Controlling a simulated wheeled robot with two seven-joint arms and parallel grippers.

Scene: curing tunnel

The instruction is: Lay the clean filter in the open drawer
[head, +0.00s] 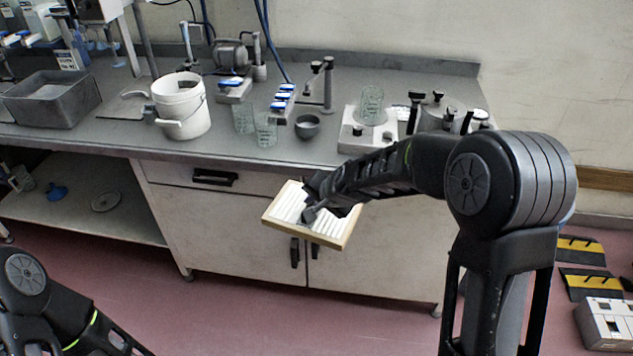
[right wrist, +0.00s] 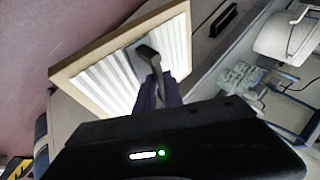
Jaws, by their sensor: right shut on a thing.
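The clean filter (head: 286,204) is a flat panel with white pleats and a tan frame. My right gripper (head: 313,211) is shut on it and holds it in the air in front of the bench cabinet, tilted. In the right wrist view, the filter (right wrist: 112,82) shows large beyond the fingers (right wrist: 150,62), pleats facing the camera. The drawer (head: 178,173), with a black handle, is under the worktop, left of and behind the filter. Its front looks flush with the cabinet, and no drawer inside shows. My left arm enters at the bottom left; its gripper is out of view.
The worktop (head: 100,137) above holds a white bucket (head: 181,106), glass beakers (head: 265,130), a dark bowl (head: 307,126) and a grey tub (head: 52,98). Cabinet doors with black handles (head: 295,252) are below the filter. The pink floor in front is clear.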

